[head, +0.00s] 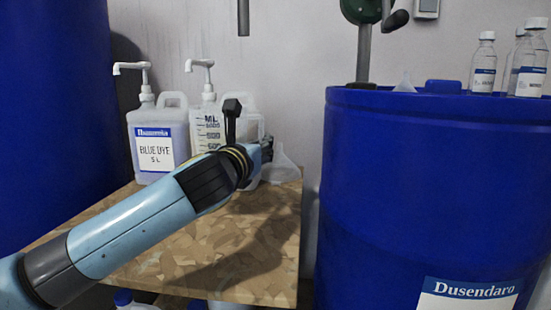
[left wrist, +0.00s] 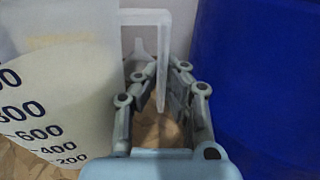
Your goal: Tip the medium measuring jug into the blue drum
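The translucent measuring jug (head: 208,132) with dark ML markings stands on the wooden table, partly hidden by my left arm. In the left wrist view the jug (left wrist: 55,100) fills the left side, and its handle (left wrist: 162,45) hangs down between my fingers. My left gripper (head: 268,149) is at the jug's handle side; in the left wrist view its fingers (left wrist: 163,85) are apart, with a gap on the left of the handle. The large blue drum (head: 410,190) stands right of the table and also shows in the left wrist view (left wrist: 260,80). My right gripper is not in view.
A blue dye bottle (head: 158,140) with a pump stands left of the jug. Another white pump bottle (head: 202,85) is behind the jug. A clear funnel (head: 284,168) is near my gripper. Small bottles (head: 484,62) stand on the drum. The table's front (head: 240,250) is clear.

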